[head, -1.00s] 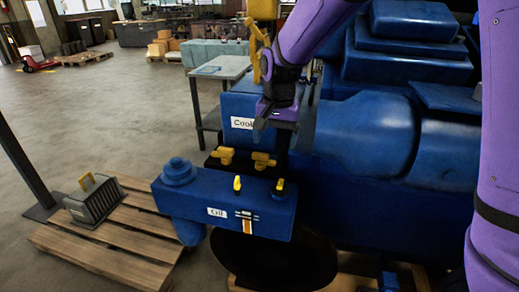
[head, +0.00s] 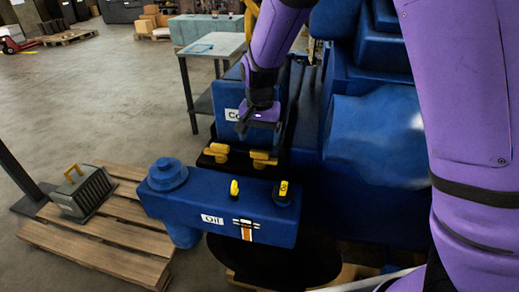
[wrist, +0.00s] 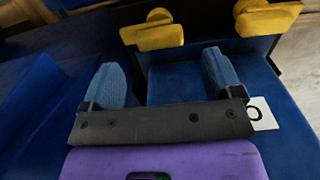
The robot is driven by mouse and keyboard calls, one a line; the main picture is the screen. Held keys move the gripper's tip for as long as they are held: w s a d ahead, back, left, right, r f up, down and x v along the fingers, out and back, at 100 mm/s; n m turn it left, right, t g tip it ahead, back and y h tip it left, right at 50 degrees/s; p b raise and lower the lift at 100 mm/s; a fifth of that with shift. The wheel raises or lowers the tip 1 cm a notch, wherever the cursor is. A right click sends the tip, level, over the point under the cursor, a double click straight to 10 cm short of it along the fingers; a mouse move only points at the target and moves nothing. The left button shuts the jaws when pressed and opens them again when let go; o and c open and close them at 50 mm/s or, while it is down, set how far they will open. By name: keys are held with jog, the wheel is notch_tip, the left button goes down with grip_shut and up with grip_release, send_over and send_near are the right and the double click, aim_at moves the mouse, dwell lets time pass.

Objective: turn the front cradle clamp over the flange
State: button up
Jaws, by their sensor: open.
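Two yellow cradle clamps sit on a black bracket between the oil unit and the blue block labelled "Co…": a left clamp (head: 216,151) and a right clamp (head: 263,158) in the head view. I cannot tell which is the front one. In the wrist view both show at the top, one on the left (wrist: 152,31) and one on the right (wrist: 266,17). My gripper (head: 245,122) is open and empty, above the labelled block and behind the clamps. Its pale blue fingers (wrist: 163,75) are apart and touch no clamp. The flange is not clearly distinguishable.
The blue oil unit (head: 218,205), with two small yellow-topped fittings, stands in front of the clamps. The large blue engine (head: 375,135) fills the right. A finned grey box (head: 82,192) sits on a wooden pallet (head: 100,245) at left. A grey table (head: 212,45) stands behind.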

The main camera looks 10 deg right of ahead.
aim_at(260, 151)
jog(key=shift+f, duration=2.7)
jog(key=shift+c, duration=0.2)
jog(key=c, duration=0.9)
